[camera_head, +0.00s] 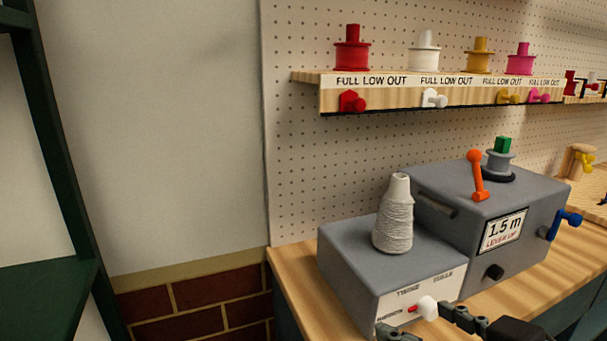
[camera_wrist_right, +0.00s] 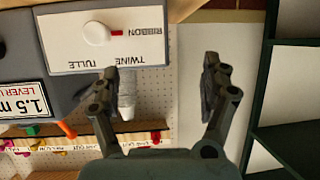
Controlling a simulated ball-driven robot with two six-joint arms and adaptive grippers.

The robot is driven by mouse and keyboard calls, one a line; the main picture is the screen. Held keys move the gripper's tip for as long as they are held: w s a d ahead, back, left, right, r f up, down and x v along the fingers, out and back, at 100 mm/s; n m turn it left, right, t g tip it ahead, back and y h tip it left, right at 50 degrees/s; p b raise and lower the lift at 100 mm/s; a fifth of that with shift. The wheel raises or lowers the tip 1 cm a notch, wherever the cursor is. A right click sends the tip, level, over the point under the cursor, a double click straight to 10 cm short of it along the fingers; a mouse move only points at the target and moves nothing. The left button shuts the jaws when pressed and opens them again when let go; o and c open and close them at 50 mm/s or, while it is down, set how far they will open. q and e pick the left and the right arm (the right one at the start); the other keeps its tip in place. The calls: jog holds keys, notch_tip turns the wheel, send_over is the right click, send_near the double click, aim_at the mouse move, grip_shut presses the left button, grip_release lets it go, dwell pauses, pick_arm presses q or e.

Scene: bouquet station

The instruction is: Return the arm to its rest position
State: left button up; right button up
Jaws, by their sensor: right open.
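My right gripper (camera_head: 422,329) is at the bottom edge of the head view, in front of the smaller grey box. It is open and empty; its two fingers (camera_wrist_right: 160,70) stand wide apart in the right wrist view. A white selector knob (camera_head: 428,307) is on the box's white front panel, close to the fingers in the head view. The knob also shows in the right wrist view (camera_wrist_right: 97,34), with its red mark toward the word RIBBON. My left gripper is in neither view.
The smaller grey box (camera_head: 345,262) carries a white twine cone (camera_head: 393,222). The larger grey box (camera_head: 432,180) has an orange lever (camera_head: 476,172), a blue crank (camera_head: 565,222) and a 1.5 m sign. A spool shelf (camera_head: 380,95) hangs above. A dark green rack (camera_head: 50,110) stands left.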

jog(key=s+d+f+m+g+h, duration=0.2)
jog(key=s+d+f+g+h, duration=0.15)
jog(key=s+d+g, duration=0.35)
jog(key=s+d+f+m+g+h, duration=0.25)
jog(key=s+d+f, duration=0.2)
jog(key=s, duration=0.35)
notch_tip(320, 180, down, 27)
jog(key=s+d+b, duration=0.2)
jog(key=d+b, duration=0.1)
jog(key=s+d+f+g+b, duration=0.1)
jog(key=s+f+g+b, duration=0.1)
jog(key=s+f, duration=1.6)
notch_tip(320, 180, down, 2)
jog(key=shift+s+f+h+b, duration=0.15)
jog(key=shift+s+h+b, duration=0.2)
jog(key=shift+b, duration=0.35)
